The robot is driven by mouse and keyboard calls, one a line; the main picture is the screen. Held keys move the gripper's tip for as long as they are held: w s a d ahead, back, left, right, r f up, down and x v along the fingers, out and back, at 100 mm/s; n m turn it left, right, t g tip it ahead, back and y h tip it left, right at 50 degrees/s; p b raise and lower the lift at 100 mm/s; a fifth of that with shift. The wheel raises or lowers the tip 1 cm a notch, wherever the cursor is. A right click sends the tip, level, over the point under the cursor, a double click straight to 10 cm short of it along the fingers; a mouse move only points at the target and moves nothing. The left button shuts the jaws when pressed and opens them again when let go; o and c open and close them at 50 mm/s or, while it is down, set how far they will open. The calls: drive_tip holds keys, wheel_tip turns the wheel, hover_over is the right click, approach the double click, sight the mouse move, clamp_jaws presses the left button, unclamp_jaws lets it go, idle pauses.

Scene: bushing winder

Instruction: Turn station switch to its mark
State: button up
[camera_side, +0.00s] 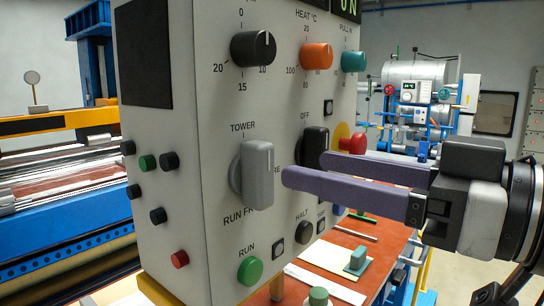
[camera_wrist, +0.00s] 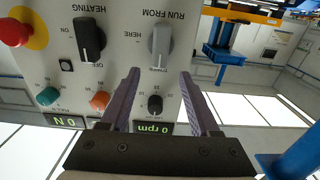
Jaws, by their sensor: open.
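The station switch, a grey bar-shaped knob (camera_side: 257,172), is on the front of the white control panel, with TOWER printed above it and RUN FROM below. Its handle stands upright, with one end towards TOWER. HERE is to its right, partly hidden by my finger in the side view. My gripper (camera_side: 305,168) has two long purple fingers, open and empty, with their tips just short of the panel. In the wrist view, which is upside down, the switch (camera_wrist: 160,42) lies beyond the gap between my fingertips (camera_wrist: 160,75), not between the fingers.
The black heating switch (camera_wrist: 89,40) and the red stop button (camera_wrist: 14,32) on a yellow plate are beside the switch. A black knob (camera_side: 253,48), an orange knob (camera_side: 316,56) and a teal knob (camera_side: 354,61) are above. A green RUN button (camera_side: 250,270) is below.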

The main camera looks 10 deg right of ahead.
sight(268, 158)
drive_tip(key=x, duration=0.7)
drive_tip(key=shift+c, duration=0.3)
clamp_jaws()
